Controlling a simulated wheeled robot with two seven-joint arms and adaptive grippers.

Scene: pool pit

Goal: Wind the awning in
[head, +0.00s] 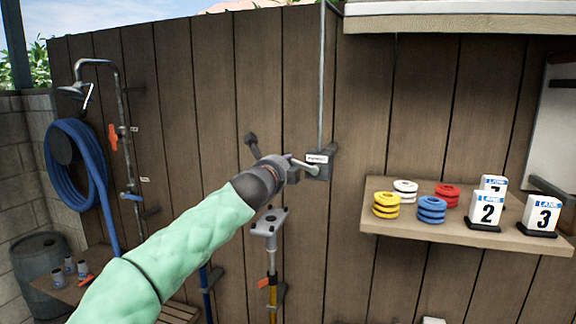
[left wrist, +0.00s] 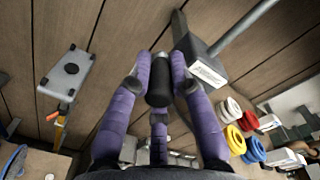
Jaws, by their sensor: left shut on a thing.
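The winder box (head: 318,165), dark with a white label, is fixed to the plank wall, and a thin grey rod (head: 321,80) runs up from it. My left gripper (head: 287,170) is at the box's left side. In the left wrist view its purple fingers (left wrist: 160,85) are closed around a dark cylindrical crank handle (left wrist: 158,80). The box (left wrist: 198,62) shows just beyond the handle. The gripper and arm hide part of the crank in the head view. I cannot make out the awning cloth. My right gripper is not in view.
A wooden shelf (head: 400,228) at right holds coloured rings and numbered lane blocks. A pole bracket (head: 269,222) stands below the gripper. A shower with a blue hose (head: 85,165) is at left. A pale ledge (head: 460,20) overhangs at upper right.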

